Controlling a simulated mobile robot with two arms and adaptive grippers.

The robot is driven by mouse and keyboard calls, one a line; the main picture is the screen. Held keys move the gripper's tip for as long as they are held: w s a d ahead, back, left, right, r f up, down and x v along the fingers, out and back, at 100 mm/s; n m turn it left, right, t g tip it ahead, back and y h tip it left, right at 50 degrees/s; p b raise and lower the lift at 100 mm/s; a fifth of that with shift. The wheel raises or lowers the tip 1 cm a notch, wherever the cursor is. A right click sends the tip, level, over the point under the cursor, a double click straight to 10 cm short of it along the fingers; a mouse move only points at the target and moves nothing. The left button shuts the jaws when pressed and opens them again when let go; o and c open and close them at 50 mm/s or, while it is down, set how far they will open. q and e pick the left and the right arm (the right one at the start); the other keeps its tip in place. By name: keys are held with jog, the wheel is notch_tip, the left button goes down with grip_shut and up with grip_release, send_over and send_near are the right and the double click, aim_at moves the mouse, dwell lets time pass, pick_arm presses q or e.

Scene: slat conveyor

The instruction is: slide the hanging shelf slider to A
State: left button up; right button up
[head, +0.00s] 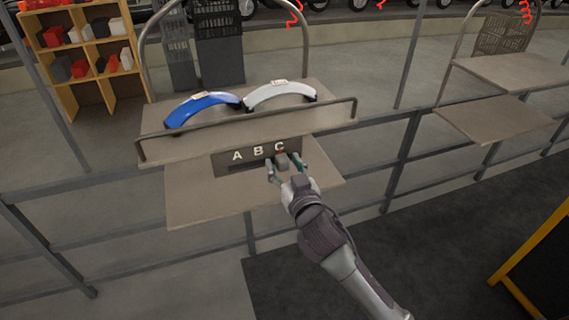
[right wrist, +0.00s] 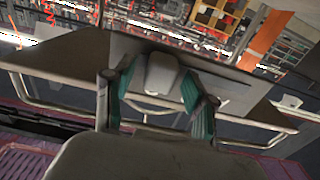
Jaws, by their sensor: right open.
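The hanging shelf slider is a grey knob (head: 282,161) on a dark panel (head: 228,160) marked A, B and C from left to right. The knob stands below the C, at the right end of the panel. My right gripper (head: 285,168) is open, with its fingers on either side of the knob. In the right wrist view the knob (right wrist: 163,74) shows between the two green-padded fingers (right wrist: 160,95). I cannot tell whether either finger touches it. My left gripper is not in view.
Above the panel, a shelf (head: 225,140) with a rail holds a blue curved part (head: 203,103) and a white curved part (head: 280,92). A lower board (head: 195,200) lies below the panel. A metal fence (head: 385,150) runs across. Another shelf stand (head: 500,120) is at right.

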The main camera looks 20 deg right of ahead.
grip_shut()
dwell(0.3)
